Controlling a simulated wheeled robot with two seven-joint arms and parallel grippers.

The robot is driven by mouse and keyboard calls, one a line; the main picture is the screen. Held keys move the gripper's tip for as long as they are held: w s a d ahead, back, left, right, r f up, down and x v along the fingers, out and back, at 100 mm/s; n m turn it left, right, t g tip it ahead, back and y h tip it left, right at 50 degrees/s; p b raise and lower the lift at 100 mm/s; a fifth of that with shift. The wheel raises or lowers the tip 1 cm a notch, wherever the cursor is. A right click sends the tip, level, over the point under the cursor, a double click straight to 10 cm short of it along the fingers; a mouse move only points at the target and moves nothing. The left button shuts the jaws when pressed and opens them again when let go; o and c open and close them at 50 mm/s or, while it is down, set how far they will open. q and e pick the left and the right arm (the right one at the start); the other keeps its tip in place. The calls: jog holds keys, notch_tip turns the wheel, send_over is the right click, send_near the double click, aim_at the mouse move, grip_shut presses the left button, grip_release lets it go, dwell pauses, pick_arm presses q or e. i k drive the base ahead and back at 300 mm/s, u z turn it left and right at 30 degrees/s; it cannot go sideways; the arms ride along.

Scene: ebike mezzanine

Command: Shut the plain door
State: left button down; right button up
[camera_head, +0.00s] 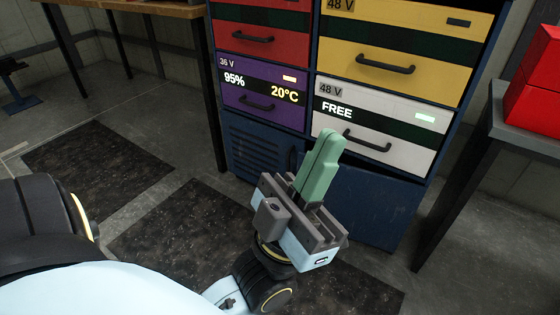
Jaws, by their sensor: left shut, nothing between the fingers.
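The plain door (376,205) is the smooth dark blue panel at the lower right of the blue cabinet, below the white drawer. My left gripper (325,145) is in front of it, its green fingers together and empty, pointing up and away from me. The gripper hides the door's left part, and its fingertips overlap the left end of the white drawer's handle in the picture. I cannot tell whether they touch anything. My right gripper is not in view.
Left of the plain door is a louvred blue door (255,152). Above are a white drawer (400,131), a purple drawer (240,91), red and yellow drawers. A table with a red box (535,95) stands close on the right. Dark mats (170,225) lie on the floor.

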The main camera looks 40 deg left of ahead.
aim_at(376, 209)
jog(key=u, duration=0.7)
jog(key=i, duration=0.9)
jog(key=u, duration=0.2)
